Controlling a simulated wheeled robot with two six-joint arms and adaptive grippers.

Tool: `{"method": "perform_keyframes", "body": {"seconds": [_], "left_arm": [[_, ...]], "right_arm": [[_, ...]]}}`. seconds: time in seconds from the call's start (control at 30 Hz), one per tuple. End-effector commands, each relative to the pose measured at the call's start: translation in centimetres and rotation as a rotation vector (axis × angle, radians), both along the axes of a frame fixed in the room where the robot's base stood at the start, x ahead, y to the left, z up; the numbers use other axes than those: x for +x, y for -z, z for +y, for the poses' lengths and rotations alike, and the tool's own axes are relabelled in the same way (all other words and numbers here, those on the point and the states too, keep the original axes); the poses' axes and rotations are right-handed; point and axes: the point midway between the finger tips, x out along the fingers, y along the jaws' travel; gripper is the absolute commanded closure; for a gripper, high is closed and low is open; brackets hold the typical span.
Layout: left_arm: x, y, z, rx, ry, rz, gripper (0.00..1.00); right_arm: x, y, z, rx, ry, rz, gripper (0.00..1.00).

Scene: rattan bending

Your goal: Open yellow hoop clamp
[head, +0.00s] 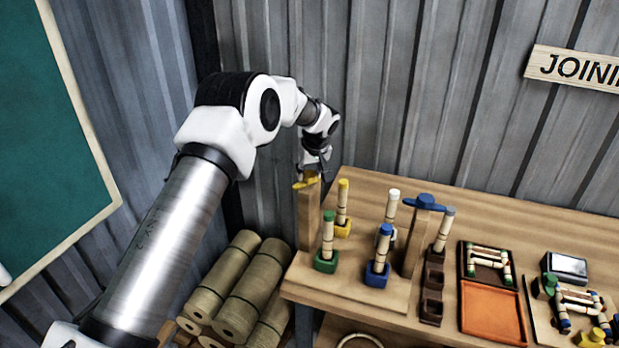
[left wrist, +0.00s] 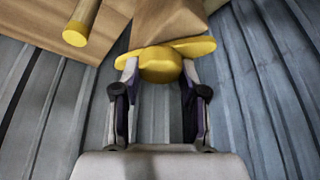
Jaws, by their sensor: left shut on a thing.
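The yellow hoop clamp (head: 305,183) sits on top of a wooden post (head: 308,220) at the left end of the table. My left gripper (head: 315,174) is at the top of that post, shut on the clamp. In the left wrist view the clamp's yellow knob (left wrist: 161,66) lies between the two fingertips, with its yellow wings (left wrist: 195,47) spread beyond them against the wooden post (left wrist: 170,22). A blue clamp (head: 424,202) tops another post to the right. My right gripper is not in view.
Yellow-, green-, blue- and white-topped sticks (head: 343,200) stand in holders on the wooden table (head: 480,203). An orange tray (head: 491,312) lies farther right. Rolled bundles (head: 253,280) lie below the table's left edge. A corrugated wall (head: 420,80) stands close behind.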

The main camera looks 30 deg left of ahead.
Motion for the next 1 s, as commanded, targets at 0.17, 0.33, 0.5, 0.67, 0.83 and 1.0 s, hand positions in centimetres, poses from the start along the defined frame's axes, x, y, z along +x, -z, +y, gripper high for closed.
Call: {"method": "perform_keyframes", "body": {"seconds": [0.17, 0.33, 0.5, 0.67, 0.83, 1.0], "left_arm": [[0.06, 0.38, -0.1, 0.0, -0.165, 0.002, 0.93], [0.11, 0.24, -0.17, 0.0, -0.311, 0.003, 0.93], [0.14, 0.17, -0.16, -0.001, -0.425, 0.003, 0.93], [0.14, 0.16, -0.15, 0.0, -0.498, 0.004, 0.93], [0.15, 0.19, -0.16, -0.001, -0.54, 0.005, 0.93], [0.17, 0.17, -0.17, -0.002, -0.552, 0.003, 0.93]], "right_arm": [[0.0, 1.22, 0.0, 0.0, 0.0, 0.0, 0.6], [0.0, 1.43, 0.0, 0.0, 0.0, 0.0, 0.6], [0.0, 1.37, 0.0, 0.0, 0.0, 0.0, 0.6], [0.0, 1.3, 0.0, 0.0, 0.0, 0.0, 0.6], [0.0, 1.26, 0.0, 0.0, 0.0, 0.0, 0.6], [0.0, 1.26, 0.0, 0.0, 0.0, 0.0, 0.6]]}}
